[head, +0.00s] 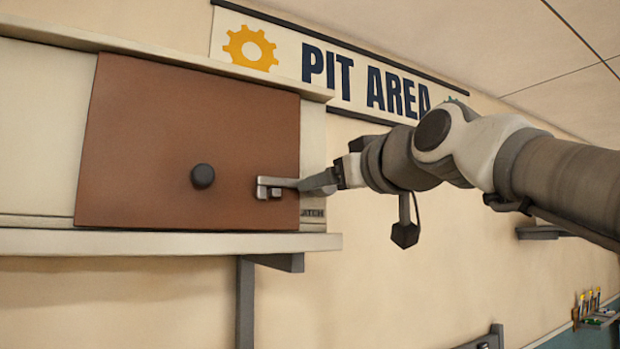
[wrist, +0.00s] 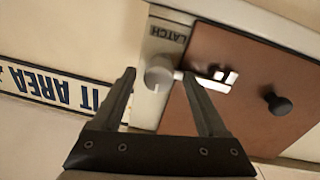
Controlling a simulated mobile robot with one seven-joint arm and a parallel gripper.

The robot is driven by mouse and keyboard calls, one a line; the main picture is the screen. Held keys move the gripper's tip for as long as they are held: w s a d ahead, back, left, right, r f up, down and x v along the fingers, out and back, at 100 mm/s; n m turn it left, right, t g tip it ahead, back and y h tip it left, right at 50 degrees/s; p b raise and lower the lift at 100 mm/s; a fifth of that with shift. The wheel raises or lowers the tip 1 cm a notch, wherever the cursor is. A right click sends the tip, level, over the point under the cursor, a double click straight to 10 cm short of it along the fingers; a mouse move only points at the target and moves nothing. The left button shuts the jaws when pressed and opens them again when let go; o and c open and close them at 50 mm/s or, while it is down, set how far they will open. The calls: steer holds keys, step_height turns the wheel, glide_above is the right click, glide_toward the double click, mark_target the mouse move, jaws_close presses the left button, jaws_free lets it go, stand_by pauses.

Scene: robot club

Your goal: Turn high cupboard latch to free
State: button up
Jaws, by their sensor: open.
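The high cupboard's brown door (head: 190,140) is closed, with a dark round knob (head: 202,176). The pale latch (head: 282,181) lies level across the door's right edge, its end at a small metal catch (head: 262,191) on the door. In the wrist view the latch (wrist: 157,78) shows a round pivot on the pale frame below a "LATCH" label (wrist: 169,33), its bar running right to the catch (wrist: 218,75). My gripper (head: 318,184) is open at the latch. In the wrist view its fingers (wrist: 158,74) are either side of the pivot; contact cannot be told.
A shelf ledge (head: 150,242) juts out under the cupboard on a dark bracket (head: 245,300). A "PIT AREA" sign (head: 290,65) hangs on the wall above my arm. The wall below the arm is mostly clear. A small rack (head: 597,320) is far right.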

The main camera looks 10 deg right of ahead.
jaws_close()
stand_by(0.3)
stand_by(1.1)
